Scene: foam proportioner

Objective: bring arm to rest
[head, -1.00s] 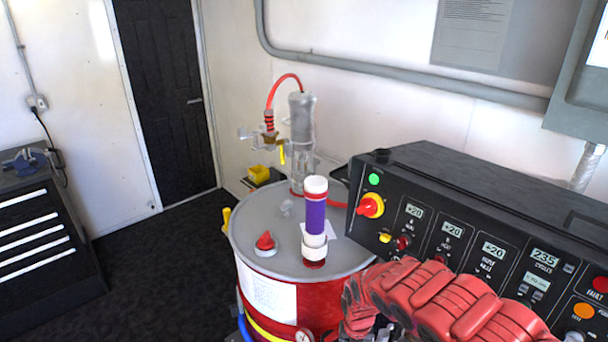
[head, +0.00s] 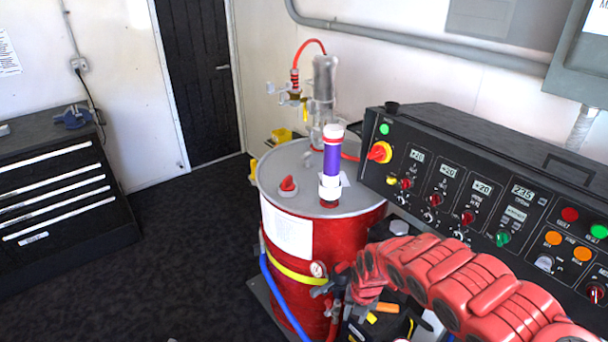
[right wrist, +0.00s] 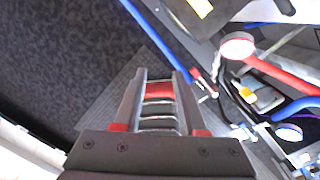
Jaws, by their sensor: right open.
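My right arm (head: 450,275) is red and segmented. It comes in from the lower right of the head view, in front of the black control panel. Its gripper shows low beside the right side of the red drum (head: 290,245), partly lost among dark parts and hoses. In the right wrist view, the right gripper (right wrist: 160,76) has its two fingers apart, with nothing held between them. Dark floor and a grey plate edge lie beyond the fingers. My left gripper is in neither view.
A tube with a purple band (head: 332,163) stands upright on the drum lid. The control panel (head: 480,190) is at right. Blue hoses (head: 283,300) run by the drum; more hoses crowd the right wrist view. A black tool cabinet (head: 60,190) stands left, with clear floor (head: 190,230) between.

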